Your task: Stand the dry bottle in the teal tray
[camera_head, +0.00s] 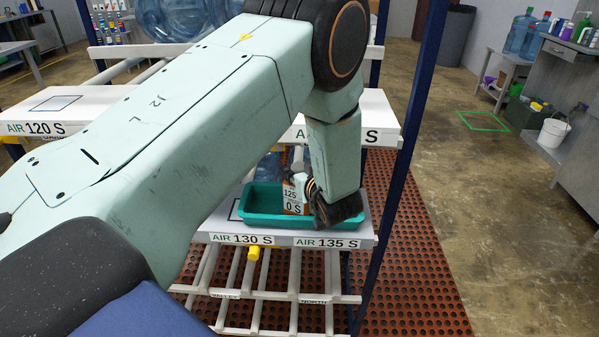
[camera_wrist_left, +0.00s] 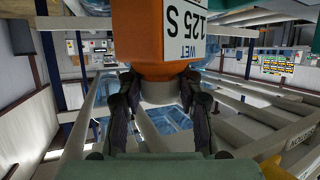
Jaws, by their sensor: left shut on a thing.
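The teal tray (camera_head: 262,219) sits on the grey shelf, at the middle of the head view. An orange bottle with a white label (camera_head: 292,198) shows at the tray, partly hidden by my left arm; I can read "125" and "0 S". My left gripper (camera_head: 318,196) reaches to it from the right. In the left wrist view the orange bottle (camera_wrist_left: 165,42) bears "WET" and "125 S", upside down in the picture, and my left gripper (camera_wrist_left: 160,92) is shut on its pale neck. The bottle looks about upright. Whether its base touches the tray floor is hidden. My right gripper is out of view.
The shelf front (camera_head: 300,240) reads "AIR 130 S" and "AIR 135 S". A blue rack post (camera_head: 405,150) stands just right of the tray. White shelves lie above, pale rails below. At right stand a bench and a white bucket (camera_head: 552,132); the floor between is mostly clear.

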